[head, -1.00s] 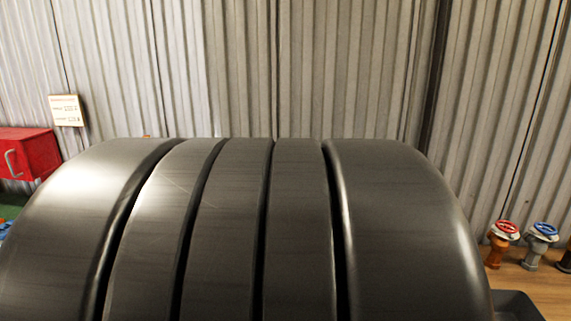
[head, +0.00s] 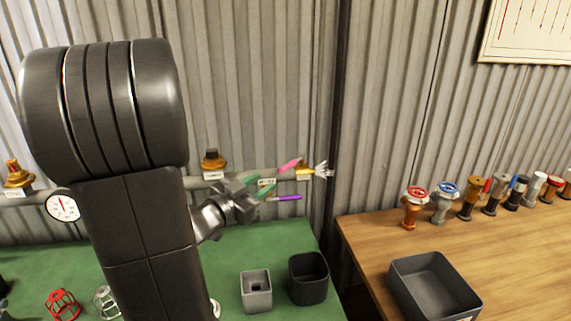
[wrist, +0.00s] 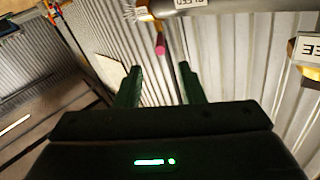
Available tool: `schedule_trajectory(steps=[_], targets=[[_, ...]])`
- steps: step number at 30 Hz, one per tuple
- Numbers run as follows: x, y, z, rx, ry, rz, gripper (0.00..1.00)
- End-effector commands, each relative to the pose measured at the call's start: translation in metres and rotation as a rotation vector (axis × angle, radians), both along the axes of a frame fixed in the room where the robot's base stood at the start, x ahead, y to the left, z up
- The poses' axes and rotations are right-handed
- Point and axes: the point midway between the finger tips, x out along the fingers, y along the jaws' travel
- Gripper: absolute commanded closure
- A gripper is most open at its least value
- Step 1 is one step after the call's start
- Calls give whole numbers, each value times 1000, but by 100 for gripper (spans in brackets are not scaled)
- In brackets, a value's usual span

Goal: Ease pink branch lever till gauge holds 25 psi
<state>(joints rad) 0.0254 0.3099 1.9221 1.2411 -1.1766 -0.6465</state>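The pink lever (head: 290,165) sticks out at the right end of the grey pipe (head: 120,187), by a brass fitting (head: 304,172). In the wrist view, its pink tip (wrist: 160,46) shows ahead of my gripper, in line with the gap between the fingers. My gripper (head: 267,184) has green fingers and is just left of the lever in the head view. In the wrist view, my gripper (wrist: 160,84) is open with nothing between its fingers. The round white gauge (head: 62,207) is at left, partly beside my arm; its reading is too small to tell.
A purple lever (head: 290,198) lies just below the fingers in the head view. A white splayed spray (head: 322,170) is at the pipe's end. Grey (head: 256,290) and black (head: 308,277) bins stand on the green bench. Several valves and a dark tray (head: 433,286) occupy the wooden table.

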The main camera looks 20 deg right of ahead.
Motion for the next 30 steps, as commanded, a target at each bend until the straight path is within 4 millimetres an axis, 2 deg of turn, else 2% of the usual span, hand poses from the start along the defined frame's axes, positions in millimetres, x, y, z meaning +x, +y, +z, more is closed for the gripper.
schedule_trajectory(steps=[9,15,21,30], targets=[[28,-57,1,0,2,-4,65],[45,-88,0,0,2,-1,65],[54,-103,0,1,0,1,65],[56,-106,0,-1,0,3,65]])
